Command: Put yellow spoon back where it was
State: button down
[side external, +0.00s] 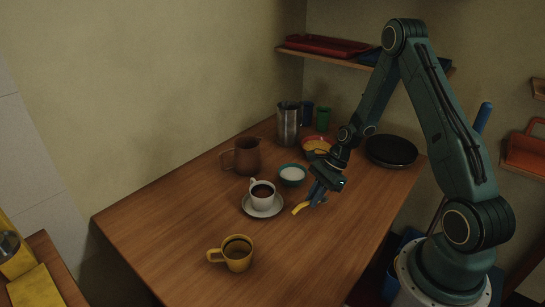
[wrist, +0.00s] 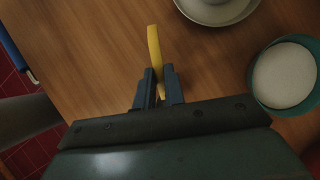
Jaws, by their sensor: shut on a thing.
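The yellow spoon (side external: 300,208) is held in my gripper (side external: 318,197) above the wooden table, to the right of the white cup and saucer. In the wrist view the yellow spoon (wrist: 154,48) sticks out beyond the fingertips of my gripper (wrist: 158,82), which are shut on it. A white cup (side external: 262,192) with dark liquid stands on a white saucer (side external: 262,208); the saucer also shows at the top of the wrist view (wrist: 215,17).
A teal bowl (side external: 292,175) with white contents is just behind the gripper. A yellow mug (side external: 238,254) stands at the front, a brown jug (side external: 246,157) and metal pitcher (side external: 288,125) behind. A black pan (side external: 391,151) is at the right. The table's (side external: 300,262) front right is clear.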

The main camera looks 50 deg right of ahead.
jog(key=shift+f, duration=1.2)
jog(key=shift+f, duration=0.1)
jog(key=c, duration=1.5)
grip_release()
jog(key=v, duration=1.2)
